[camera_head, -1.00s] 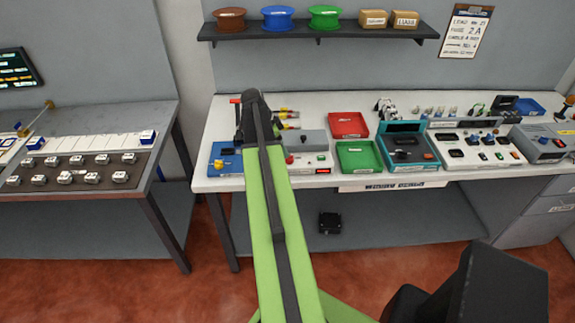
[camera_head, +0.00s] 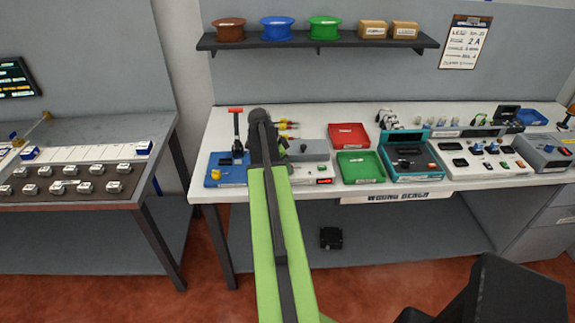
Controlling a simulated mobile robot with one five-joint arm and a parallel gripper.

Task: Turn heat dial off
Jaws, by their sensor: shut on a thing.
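A grey unit (camera_head: 308,150) with a red-lit display (camera_head: 324,181) at its front stands on the white bench, just right of my arm. I cannot make out a heat dial; the unit's left part is behind my arm. My green arm reaches up over the bench edge to a dark joint. Only a little of my gripper (camera_head: 283,149) shows, beside the grey unit's left end. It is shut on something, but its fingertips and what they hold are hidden.
Left of my arm is a blue base (camera_head: 222,172) with a red-handled lever (camera_head: 236,122). Red (camera_head: 349,136) and green (camera_head: 362,167) trays lie to the right, then a teal unit (camera_head: 408,158) and more devices. A separate table (camera_head: 110,128) stands left.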

